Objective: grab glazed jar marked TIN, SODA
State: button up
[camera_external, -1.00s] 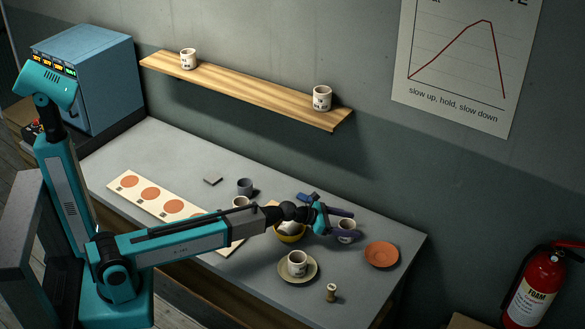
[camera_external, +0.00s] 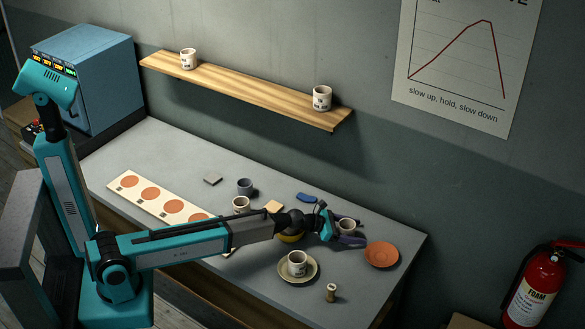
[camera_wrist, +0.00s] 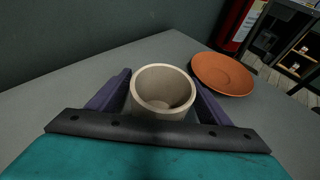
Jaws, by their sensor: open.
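A pale jar (camera_wrist: 163,92) stands upright on the table between the two fingers of my gripper (camera_wrist: 162,100) in the wrist view. Its open mouth faces up and no marking shows there. The same jar (camera_external: 347,226) shows in the external view, partly behind a finger, and its label cannot be read. My gripper (camera_external: 346,230) is open, with one purple finger on each side of the jar. I cannot tell whether either finger touches it.
A terracotta dish (camera_external: 382,255) lies just right of the jar. A yellow bowl is mostly hidden under my wrist. More marked jars stand on the wooden shelf (camera_external: 240,90).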

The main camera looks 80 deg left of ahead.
jog(key=c, duration=1.2)
jog(key=shift+r, duration=0.1)
jog(key=shift+s+d+r, duration=0.15)
jog(key=shift+s+r, duration=0.05)
jog(key=shift+r, duration=0.15)
notch_tip(320, 180, up, 11)
jog(key=shift+f, duration=0.1)
jog(key=s+d+b, duration=0.1)
jog(key=s+d, duration=0.2)
jog(key=s+d+b, duration=0.1)
jog(key=s+d, duration=0.2)
jog(key=s+d+b, duration=0.1)
jog(key=s+d, duration=0.2)
jog(key=d, duration=0.1)
jog(key=shift+s+d+f, duration=0.1)
jog(key=shift+s+f, duration=0.15)
jog(key=shift+s, duration=0.15)
jog(key=b, duration=0.4)
jog(key=shift+s+d, duration=0.1)
jog(key=shift+d, duration=0.2)
jog(key=b, duration=0.4)
jog(key=shift+s+d, duration=0.3)
